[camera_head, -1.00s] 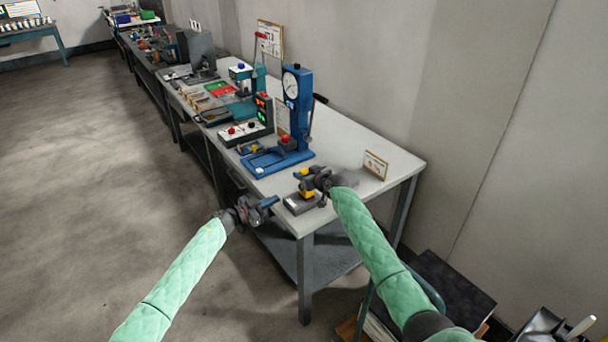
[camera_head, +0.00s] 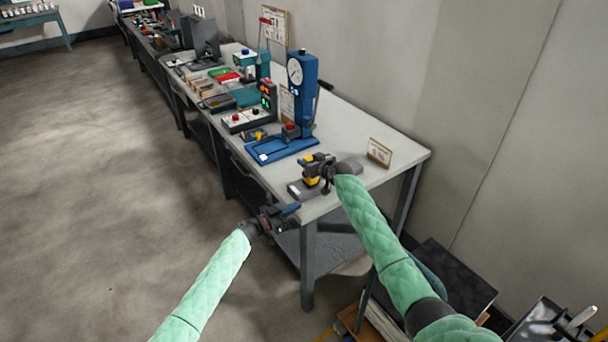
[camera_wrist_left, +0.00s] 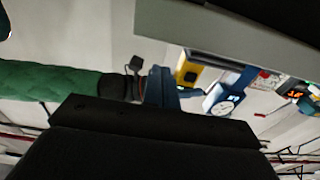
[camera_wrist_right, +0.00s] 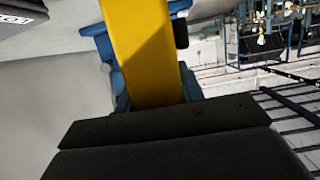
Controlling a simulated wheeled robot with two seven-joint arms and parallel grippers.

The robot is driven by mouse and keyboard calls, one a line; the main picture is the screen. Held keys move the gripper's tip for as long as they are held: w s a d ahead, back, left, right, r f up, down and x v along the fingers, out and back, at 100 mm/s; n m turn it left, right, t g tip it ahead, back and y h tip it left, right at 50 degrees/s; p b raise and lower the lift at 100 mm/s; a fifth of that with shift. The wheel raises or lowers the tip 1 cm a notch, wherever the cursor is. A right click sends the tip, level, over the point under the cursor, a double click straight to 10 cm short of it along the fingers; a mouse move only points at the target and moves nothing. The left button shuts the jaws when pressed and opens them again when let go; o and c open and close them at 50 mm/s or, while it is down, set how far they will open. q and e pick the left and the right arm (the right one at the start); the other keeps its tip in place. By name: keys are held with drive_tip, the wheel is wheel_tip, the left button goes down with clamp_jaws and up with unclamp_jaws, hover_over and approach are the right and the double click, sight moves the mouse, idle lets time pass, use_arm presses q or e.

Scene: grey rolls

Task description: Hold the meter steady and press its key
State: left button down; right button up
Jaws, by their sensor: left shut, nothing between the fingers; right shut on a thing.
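The meter is a yellow block (camera_head: 312,181) above the front end of the bench. In the right wrist view its yellow body (camera_wrist_right: 145,50) sits between the blue fingers of my right gripper (camera_wrist_right: 150,75). My right gripper (camera_head: 318,170) is shut on it. In the left wrist view the yellow meter (camera_wrist_left: 187,70) shows a dark face; its key cannot be made out. My left gripper (camera_head: 292,209) is shut and empty by the bench's front edge, below and left of the meter, apart from it.
A grey block with a white label (camera_head: 297,190) lies by the meter on the bench (camera_head: 345,140). A blue press with a dial (camera_head: 301,90) stands behind. A small sign (camera_head: 380,153) stands at right. A control box (camera_head: 243,120) is farther back.

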use_arm(q)
drive_tip(key=d+r+n+t, duration=0.1)
drive_tip(key=n, duration=0.1)
drive_tip(key=s+d+r+n+t, duration=0.1)
drive_tip(key=n+t, duration=0.1)
drive_tip(key=shift+d, duration=0.15)
drive_tip(key=w+a+r+n+t+y, duration=0.1)
drive_tip(key=w+a+n+t+y, duration=0.1)
drive_tip(key=n, duration=1.2)
drive_tip(key=w+a+r+n+t+y, duration=0.1)
drive_tip(key=a+n+t+y, duration=0.3)
drive_tip(key=n+y, duration=0.5)
drive_tip(key=w+a+n, duration=0.1)
drive_tip(key=a+n, duration=0.1)
drive_tip(key=n, duration=0.4)
drive_tip(key=shift+w+a+r+y, duration=0.15)
drive_tip(key=shift+a+r+y, duration=0.15)
drive_tip(key=shift+a+r, duration=0.1)
drive_tip(key=shift+w+d+f, duration=0.1)
drive_tip(key=shift+w+d, duration=0.75)
drive_tip(key=shift+d, duration=0.35)
drive_tip(key=shift+w+d+r, duration=0.1)
drive_tip(key=shift+w+d, duration=0.8)
drive_tip(key=shift+d, duration=0.25)
drive_tip(key=shift+w+d+f, duration=0.1)
drive_tip(key=shift+w+d, duration=0.75)
drive_tip(key=shift+d, duration=0.35)
drive_tip(key=shift+w+d, duration=0.25)
drive_tip(key=shift+d, duration=0.1)
